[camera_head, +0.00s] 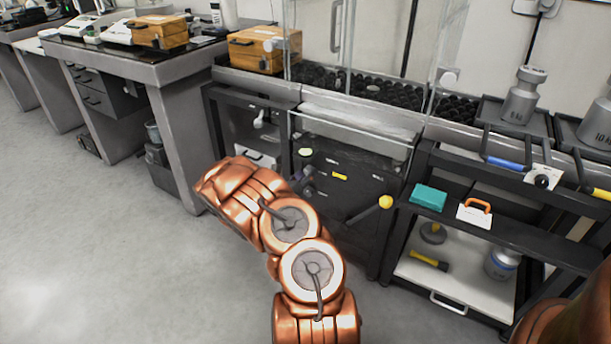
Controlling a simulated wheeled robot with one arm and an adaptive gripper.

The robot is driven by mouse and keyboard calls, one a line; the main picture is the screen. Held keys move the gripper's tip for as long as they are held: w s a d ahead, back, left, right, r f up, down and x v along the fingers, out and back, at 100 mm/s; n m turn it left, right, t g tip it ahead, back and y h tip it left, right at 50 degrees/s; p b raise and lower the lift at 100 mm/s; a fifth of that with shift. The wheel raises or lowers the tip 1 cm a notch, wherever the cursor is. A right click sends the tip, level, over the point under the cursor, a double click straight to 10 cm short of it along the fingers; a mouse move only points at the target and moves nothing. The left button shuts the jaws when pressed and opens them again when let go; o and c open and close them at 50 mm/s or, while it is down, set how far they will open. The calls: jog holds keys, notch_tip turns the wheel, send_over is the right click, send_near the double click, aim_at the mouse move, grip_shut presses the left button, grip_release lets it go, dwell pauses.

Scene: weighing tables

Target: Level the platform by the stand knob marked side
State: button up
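A dark stand front (350,215) stands under the glass enclosure in the middle. My copper arm reaches up from the bottom centre and bends left, in front of the stand's left part. A dark part (302,177) at the stand's left edge may be my gripper; its fingers cannot be made out, nor whether they touch a knob.
A glass enclosure (350,128) stands above the stand. At right a shelf unit (500,225) holds a teal box (428,197), a white case with an orange handle (475,213) and large metal weights (523,97). Grey tables are at left. Floor (110,250) at left is clear.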

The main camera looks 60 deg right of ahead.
dwell(0.3)
jog(key=a, duration=1.2)
jog(key=shift+s, duration=0.25)
